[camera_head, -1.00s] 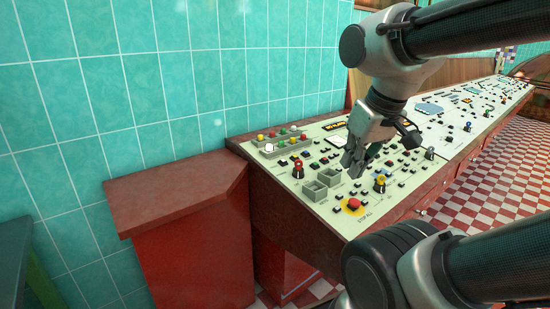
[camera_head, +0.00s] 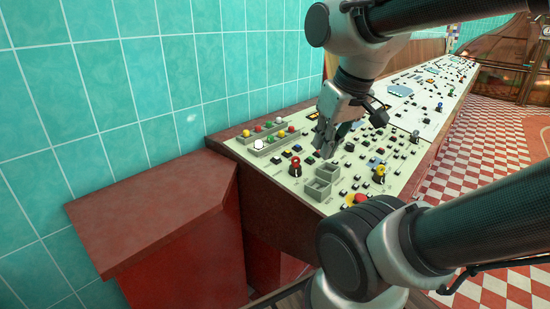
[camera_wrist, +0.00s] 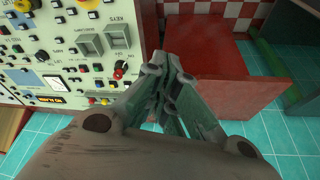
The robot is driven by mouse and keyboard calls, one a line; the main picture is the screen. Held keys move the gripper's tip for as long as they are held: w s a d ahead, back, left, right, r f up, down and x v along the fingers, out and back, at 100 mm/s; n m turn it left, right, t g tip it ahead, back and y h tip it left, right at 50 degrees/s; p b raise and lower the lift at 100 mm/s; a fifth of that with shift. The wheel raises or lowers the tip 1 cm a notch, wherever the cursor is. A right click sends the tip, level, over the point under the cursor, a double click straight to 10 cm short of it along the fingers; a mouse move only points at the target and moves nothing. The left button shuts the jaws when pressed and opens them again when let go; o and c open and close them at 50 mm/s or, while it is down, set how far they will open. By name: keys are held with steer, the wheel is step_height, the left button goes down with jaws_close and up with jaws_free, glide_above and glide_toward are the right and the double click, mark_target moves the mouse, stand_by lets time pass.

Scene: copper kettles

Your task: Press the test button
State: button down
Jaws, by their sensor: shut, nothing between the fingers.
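The cream control panel (camera_head: 262,165) carries many small buttons, knobs and levers. I cannot read a label that picks out the test button. My gripper (camera_head: 324,152) is shut and empty, pointing down over the near part of the panel, behind two grey square trays (camera_head: 322,181) and right of a red-topped lever (camera_head: 295,165). In the wrist view my gripper's fingers (camera_wrist: 170,82) are together, with the panel (camera_wrist: 138,18) on the left and a red knob (camera_wrist: 119,72) just left of the fingers. Contact with the panel cannot be told.
Two grey strips of coloured round buttons (camera_head: 270,137) lie along the panel's wall side. A yellow knob (camera_head: 380,172) stands near the front edge. My arm partly covers a red button on yellow (camera_head: 357,199). A lower red cabinet (camera_head: 150,205) adjoins the panel's left end, beside the tiled wall.

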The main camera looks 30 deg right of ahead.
steer(key=m+t+y, duration=0.6)
steer(key=m, duration=1.5)
glide_above(277, 160)
steer(key=s, duration=0.2)
step_height(277, 160, down, 7)
steer(key=shift+w+d+f, duration=0.1)
steer(key=shift+d+f, duration=0.05)
steer(key=shift+d, duration=0.15)
steer(key=shift+f, duration=0.1)
steer(key=shift+n, duration=0.3)
steer(key=shift+w+a+f, duration=0.1)
steer(key=shift+w+f, duration=0.15)
steer(key=shift+f, duration=1.15)
steer(key=shift+w+a+f, duration=0.15)
steer(key=shift+w+f, duration=0.15)
steer(key=shift+f, duration=1.15)
steer(key=shift+w+a+f, duration=0.1)
steer(key=shift+w+f, duration=0.15)
steer(key=shift+f, duration=1.15)
steer(key=shift+f, duration=0.1)
steer(key=shift+w+f, duration=0.1)
steer(key=shift+f, duration=0.2)
